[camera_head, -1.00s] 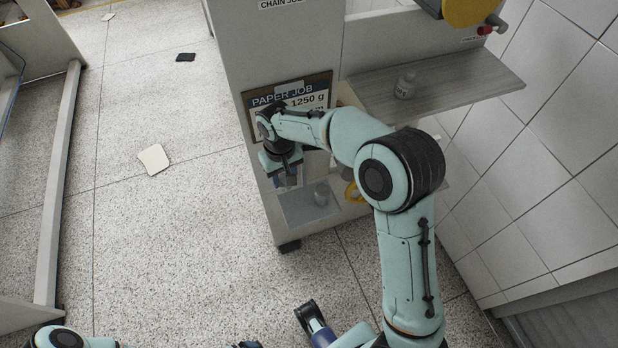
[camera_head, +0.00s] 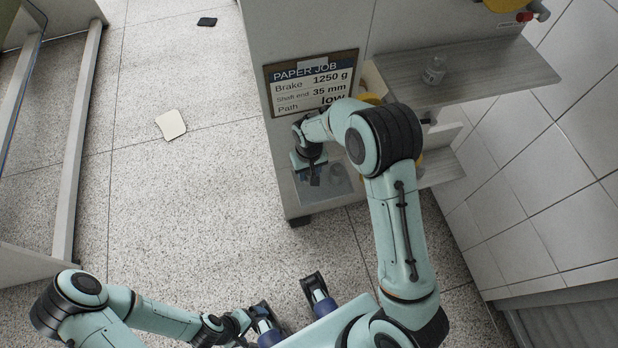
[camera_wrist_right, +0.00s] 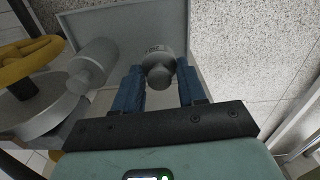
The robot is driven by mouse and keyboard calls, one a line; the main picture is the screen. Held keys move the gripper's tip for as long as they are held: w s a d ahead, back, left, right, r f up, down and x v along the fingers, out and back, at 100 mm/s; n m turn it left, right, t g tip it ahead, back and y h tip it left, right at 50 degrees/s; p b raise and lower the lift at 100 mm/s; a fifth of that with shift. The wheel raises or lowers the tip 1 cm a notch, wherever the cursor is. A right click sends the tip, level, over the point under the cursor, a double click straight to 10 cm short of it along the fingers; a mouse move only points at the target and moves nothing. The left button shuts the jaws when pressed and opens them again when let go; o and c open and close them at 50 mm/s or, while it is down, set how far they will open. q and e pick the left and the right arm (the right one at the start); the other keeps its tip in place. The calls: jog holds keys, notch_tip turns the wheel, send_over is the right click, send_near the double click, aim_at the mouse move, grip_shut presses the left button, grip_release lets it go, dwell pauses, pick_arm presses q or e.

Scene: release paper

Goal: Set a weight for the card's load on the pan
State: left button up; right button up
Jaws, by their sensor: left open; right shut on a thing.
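The card (camera_head: 312,86) on the cabinet front reads PAPER JOB, Brake 1250 g, Shaft end 35 mm, Path low. My right gripper (camera_head: 314,180) is low in front of the cabinet, over a grey plate (camera_head: 340,184). In the right wrist view its blue fingers (camera_wrist_right: 160,85) are shut on a grey knobbed weight (camera_wrist_right: 158,67). A second grey weight (camera_wrist_right: 93,66) stands beside it, apart from the fingers. A round grey disc (camera_wrist_right: 35,112), perhaps the pan, is at the left; I cannot tell surely. My left gripper (camera_head: 243,321) is open near the bottom edge, far from the cabinet.
A yellow part (camera_wrist_right: 32,60) is close left of the weights. A pale square (camera_head: 171,125) and a dark flat object (camera_head: 207,21) lie on open floor.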

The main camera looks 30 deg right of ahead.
jog(key=shift+f, duration=2.15)
jog(key=shift+b, duration=0.3)
jog(key=shift+f, duration=0.25)
jog(key=o, duration=1.2)
jog(key=shift+r, duration=0.45)
notch_tip(320, 180, up, 12)
jog(key=shift+f+p, duration=0.2)
jog(key=shift+p, duration=0.55)
